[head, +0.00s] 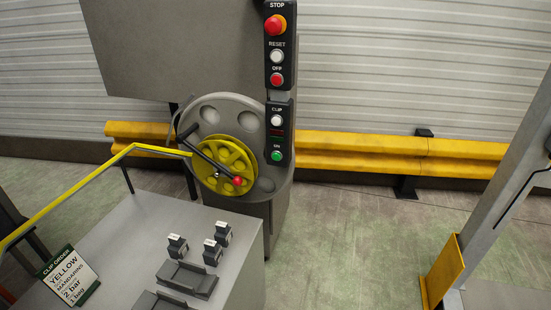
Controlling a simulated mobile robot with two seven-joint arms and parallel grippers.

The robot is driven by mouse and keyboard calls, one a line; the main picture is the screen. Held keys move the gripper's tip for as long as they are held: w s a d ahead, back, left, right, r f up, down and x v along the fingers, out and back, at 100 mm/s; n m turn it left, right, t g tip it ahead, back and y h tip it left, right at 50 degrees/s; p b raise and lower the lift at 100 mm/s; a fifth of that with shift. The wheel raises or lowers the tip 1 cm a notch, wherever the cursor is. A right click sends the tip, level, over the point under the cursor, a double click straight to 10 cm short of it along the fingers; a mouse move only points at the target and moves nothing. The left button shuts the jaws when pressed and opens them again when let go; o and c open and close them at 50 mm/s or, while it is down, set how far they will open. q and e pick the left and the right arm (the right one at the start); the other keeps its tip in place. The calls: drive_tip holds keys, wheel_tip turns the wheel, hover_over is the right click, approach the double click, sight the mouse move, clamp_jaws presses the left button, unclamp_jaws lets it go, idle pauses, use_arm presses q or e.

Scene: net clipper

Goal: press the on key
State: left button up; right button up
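The on key is a green round button (276,156) at the bottom of a dark vertical control panel (279,110). The small label "ON" stands just above it. Above it on the same panel are a white CLIP button (277,120), a red OFF button (277,79), a white RESET button (277,56) and a red STOP knob (275,25). Nothing covers the green button. Neither of my grippers shows in the head view.
Left of the panel is a grey disc with a yellow reel (226,166) and a red-knobbed lever. A grey table (140,225) in front carries small black blocks and an order card (69,277).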

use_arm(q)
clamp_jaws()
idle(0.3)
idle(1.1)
